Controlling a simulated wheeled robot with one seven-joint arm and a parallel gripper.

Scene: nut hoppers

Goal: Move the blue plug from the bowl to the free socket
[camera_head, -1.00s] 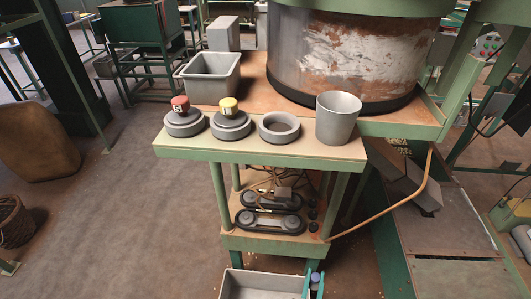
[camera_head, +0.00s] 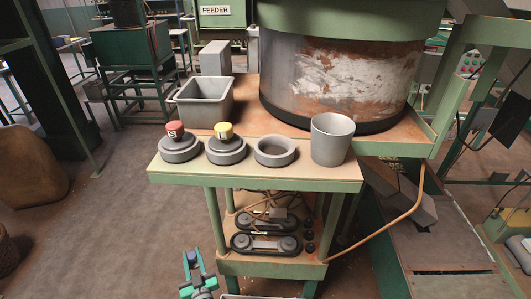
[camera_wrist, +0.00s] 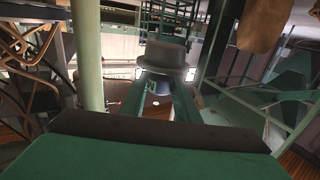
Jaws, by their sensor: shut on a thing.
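The blue plug (camera_head: 193,256) is small in the head view, between the teal fingers of my gripper (camera_head: 194,264). My gripper is shut on it, low in front of the bench and left of its front leg. The free socket (camera_head: 276,160) is an empty grey ring on the bench, third from the left. A red plug (camera_head: 174,129) and a yellow plug (camera_head: 223,131) sit in the two sockets to its left. I cannot tell which container is the bowl.
A tall grey cup (camera_head: 332,140) stands just right of the free socket. A grey bin (camera_head: 203,104) and a big rusty drum (camera_head: 340,75) stand behind. The bench's front edge (camera_head: 255,180) lies above my gripper. Open floor lies to the left.

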